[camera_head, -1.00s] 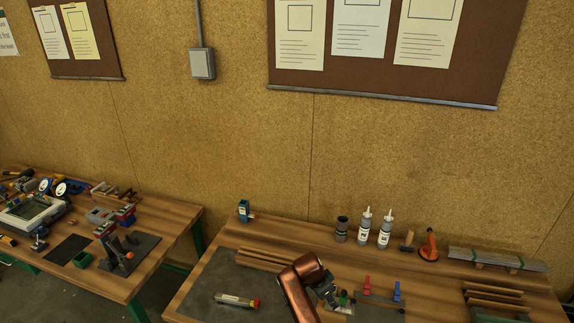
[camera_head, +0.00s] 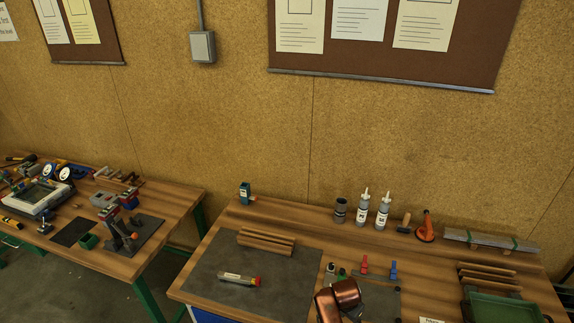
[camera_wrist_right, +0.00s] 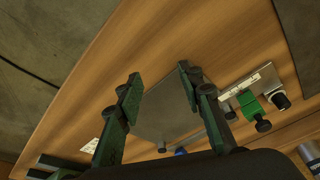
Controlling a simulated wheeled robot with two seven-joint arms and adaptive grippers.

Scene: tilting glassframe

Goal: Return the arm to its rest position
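My right arm (camera_head: 340,298) shows as a copper link at the bottom centre of the head view, over the front part of the right workbench (camera_head: 305,220). Beyond the fingers lie a grey plate (camera_wrist_right: 165,110) and a green clamp piece (camera_wrist_right: 249,104) on the wooden top. My left gripper is not in view.
The bench holds a labelled tube (camera_head: 239,279), wooden strips (camera_head: 266,241), two white-tipped bottles (camera_head: 372,212), red and blue clamps (camera_head: 378,268), an orange tool (camera_head: 425,230) and a green tray (camera_head: 500,309). A cluttered second bench (camera_head: 165,200) stands left, across a gap.

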